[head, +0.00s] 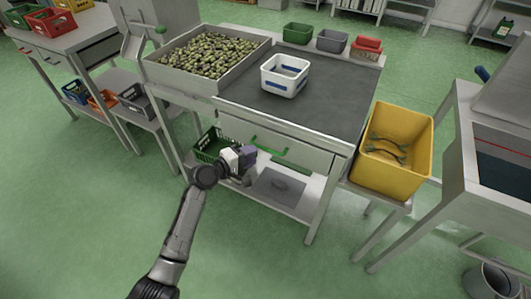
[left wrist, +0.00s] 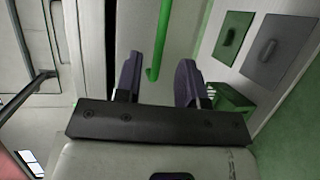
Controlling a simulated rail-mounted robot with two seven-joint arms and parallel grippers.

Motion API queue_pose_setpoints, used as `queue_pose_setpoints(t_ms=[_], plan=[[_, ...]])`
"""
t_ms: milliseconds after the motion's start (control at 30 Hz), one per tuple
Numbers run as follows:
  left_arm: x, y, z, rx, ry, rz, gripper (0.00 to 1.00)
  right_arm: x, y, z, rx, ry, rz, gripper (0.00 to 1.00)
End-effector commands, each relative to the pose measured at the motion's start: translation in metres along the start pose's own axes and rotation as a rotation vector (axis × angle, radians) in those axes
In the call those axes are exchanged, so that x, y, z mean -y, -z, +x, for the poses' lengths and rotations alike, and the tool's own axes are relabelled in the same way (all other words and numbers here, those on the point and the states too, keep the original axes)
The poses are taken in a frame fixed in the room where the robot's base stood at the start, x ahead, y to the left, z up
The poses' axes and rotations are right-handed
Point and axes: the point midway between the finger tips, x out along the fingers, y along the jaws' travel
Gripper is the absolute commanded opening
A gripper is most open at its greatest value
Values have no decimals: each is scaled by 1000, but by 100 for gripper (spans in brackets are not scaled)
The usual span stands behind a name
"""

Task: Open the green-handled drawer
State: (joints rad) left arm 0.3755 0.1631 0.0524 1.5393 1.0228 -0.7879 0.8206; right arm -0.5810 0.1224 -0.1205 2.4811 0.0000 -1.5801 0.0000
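The drawer (head: 300,154) sits under the front edge of the grey-topped worktable and looks shut. Its green bar handle (head: 270,149) runs across the front and is partly hidden behind my gripper. My left gripper (head: 244,156) is at the left end of the handle. In the left wrist view my left gripper (left wrist: 159,82) has its two dark fingers apart. The green handle (left wrist: 160,40) shows in the gap between them, with its bent end near the fingertips. I cannot tell whether the fingers touch it. My right gripper is in neither view.
A tray of olives (head: 165,72) and a white bin (head: 279,84) stand on the worktable (head: 330,105). A green crate (head: 206,150) is on the shelf below. A yellow tub (head: 408,178) stands close to the right. Green floor is open in front.

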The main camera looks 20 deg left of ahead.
Motion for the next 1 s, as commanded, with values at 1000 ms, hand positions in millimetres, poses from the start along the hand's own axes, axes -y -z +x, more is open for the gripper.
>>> queue_pose_setpoints(t_ms=[1000], plan=[[0, 0, 66, 0, 1, 2, 27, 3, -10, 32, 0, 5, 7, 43]])
